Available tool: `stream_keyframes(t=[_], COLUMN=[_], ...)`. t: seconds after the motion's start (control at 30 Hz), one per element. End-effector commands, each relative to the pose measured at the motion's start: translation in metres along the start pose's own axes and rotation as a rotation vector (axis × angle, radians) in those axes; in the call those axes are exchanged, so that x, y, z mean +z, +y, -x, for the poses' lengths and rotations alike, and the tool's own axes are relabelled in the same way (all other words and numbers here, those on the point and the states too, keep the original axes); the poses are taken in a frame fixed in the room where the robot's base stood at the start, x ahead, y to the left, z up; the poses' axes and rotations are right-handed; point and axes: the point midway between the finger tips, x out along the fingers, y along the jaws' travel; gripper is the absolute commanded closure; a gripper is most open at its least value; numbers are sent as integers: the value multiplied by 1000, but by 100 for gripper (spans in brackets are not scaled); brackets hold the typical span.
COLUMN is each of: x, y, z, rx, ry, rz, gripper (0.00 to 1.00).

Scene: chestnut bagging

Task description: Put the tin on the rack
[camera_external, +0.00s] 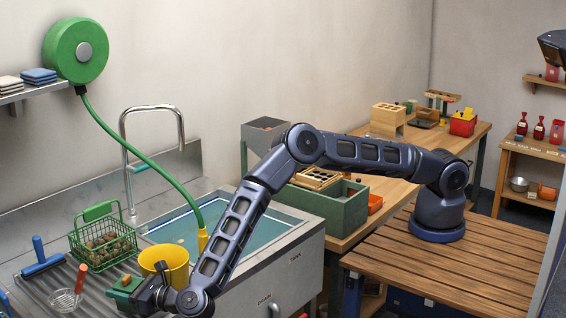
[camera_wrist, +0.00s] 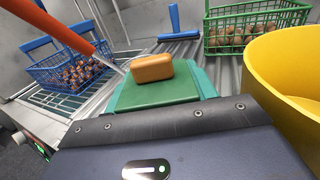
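My gripper (camera_external: 136,294) is low over the ribbed draining area, left of the yellow bucket (camera_external: 165,266). A green, box-like shape (camera_wrist: 150,93) sits directly in front of it in the wrist view, with teal edges at its sides. A rounded orange-brown block (camera_wrist: 152,68) is on or just beyond its far end. I cannot tell which of these, if either, is the tin, or whether the green shape is held or part of the gripper. The fingers do not show clearly. Wire racking (camera_wrist: 62,108) lies under a blue wire basket (camera_wrist: 75,72) at left.
The yellow bucket (camera_wrist: 292,75) stands close on the right. A green wire basket (camera_external: 103,243) of chestnuts and a blue-handled tool (camera_external: 43,262) stand behind. A red-orange handle (camera_wrist: 50,22) crosses the upper left. The sink (camera_external: 235,236) is right of the bucket.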

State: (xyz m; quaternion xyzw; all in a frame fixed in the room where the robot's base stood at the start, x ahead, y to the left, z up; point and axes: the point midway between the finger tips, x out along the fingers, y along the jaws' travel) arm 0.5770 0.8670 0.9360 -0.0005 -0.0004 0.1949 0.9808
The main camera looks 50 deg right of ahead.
Motion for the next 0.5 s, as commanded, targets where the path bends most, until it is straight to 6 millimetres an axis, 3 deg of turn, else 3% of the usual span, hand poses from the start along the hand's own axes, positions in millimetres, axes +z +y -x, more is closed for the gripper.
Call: stream_keyframes(t=[0.03, 0.1, 0.5], x=[0, 0, 2], y=[0, 0, 0], z=[0, 0, 6], rx=[0, 0, 0], ry=[0, 0, 1], rz=[0, 0, 0], gripper=[34, 24, 24])
